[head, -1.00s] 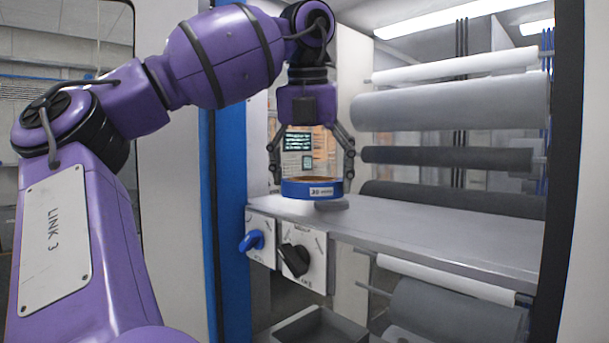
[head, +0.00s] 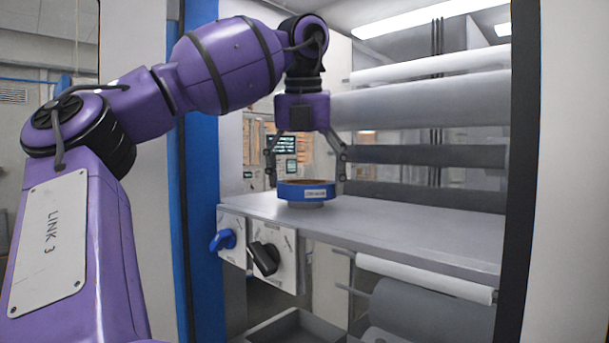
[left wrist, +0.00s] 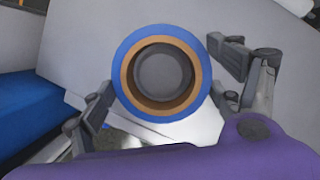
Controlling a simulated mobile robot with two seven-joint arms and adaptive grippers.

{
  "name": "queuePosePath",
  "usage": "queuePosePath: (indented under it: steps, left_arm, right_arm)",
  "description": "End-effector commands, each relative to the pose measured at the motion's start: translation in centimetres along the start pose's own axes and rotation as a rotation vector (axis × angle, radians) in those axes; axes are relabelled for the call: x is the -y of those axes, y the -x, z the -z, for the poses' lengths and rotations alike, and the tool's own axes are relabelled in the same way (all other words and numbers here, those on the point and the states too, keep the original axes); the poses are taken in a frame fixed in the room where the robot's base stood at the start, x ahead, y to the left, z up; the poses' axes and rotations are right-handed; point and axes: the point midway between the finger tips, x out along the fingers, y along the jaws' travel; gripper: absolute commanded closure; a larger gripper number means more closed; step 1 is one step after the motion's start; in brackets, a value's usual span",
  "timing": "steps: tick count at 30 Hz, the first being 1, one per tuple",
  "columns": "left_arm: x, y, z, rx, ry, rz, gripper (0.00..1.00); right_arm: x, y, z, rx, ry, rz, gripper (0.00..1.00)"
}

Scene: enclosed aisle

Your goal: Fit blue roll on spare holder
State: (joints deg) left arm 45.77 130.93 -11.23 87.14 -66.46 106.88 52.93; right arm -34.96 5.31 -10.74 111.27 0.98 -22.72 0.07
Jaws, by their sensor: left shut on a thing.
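A grey round piece (head: 306,205), perhaps the spare holder, shows below the roll at the shelf. The same grey round piece (left wrist: 163,75) shows through the core, nearly centred. I cannot tell whether the roll is around it or just above it. My right gripper is not in view.
The grey shelf (head: 400,230) is clear to the right of the roll. A panel with a blue knob (head: 223,240) and a black knob (head: 264,258) is at its front left. Grey and white rolls (head: 425,98) hang behind. A blue post (head: 203,200) stands left.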

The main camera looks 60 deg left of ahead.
Motion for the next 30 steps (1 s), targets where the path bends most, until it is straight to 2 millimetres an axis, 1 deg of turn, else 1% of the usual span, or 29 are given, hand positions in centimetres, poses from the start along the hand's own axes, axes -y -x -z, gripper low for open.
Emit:
queuePosePath:
  steps: [1,6,13,18,24,25,27,28,30]
  left_arm:
    - [-0.2,0.3,0.1,0.007,0.000,0.009,0.45]
    - [-0.3,-0.4,0.4,0.007,0.001,0.008,0.45]
    - [-0.1,-1.0,0.5,0.006,0.002,0.007,0.45]
    - [-0.1,-1.2,0.5,0.005,0.001,0.005,0.45]
    - [-0.1,-1.2,0.5,0.005,0.001,0.005,0.45]
    - [-0.1,-1.2,0.5,0.005,0.001,0.005,0.12]
    - [-0.1,-1.1,0.5,0.005,0.001,0.005,0.03]
    - [-0.1,-1.1,0.5,0.005,0.001,0.005,0.00]
    - [-0.1,-1.2,0.5,0.005,0.001,0.005,0.00]
  right_arm:
    - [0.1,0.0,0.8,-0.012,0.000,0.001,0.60]
    - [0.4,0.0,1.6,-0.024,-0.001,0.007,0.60]
    - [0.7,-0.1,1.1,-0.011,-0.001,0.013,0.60]
    - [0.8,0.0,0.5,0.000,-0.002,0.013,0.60]
    - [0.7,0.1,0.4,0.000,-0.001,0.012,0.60]
    - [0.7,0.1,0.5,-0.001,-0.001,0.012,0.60]
    - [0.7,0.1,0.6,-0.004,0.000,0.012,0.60]
    - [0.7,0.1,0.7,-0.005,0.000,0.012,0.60]
    - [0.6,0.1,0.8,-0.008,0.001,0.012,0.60]
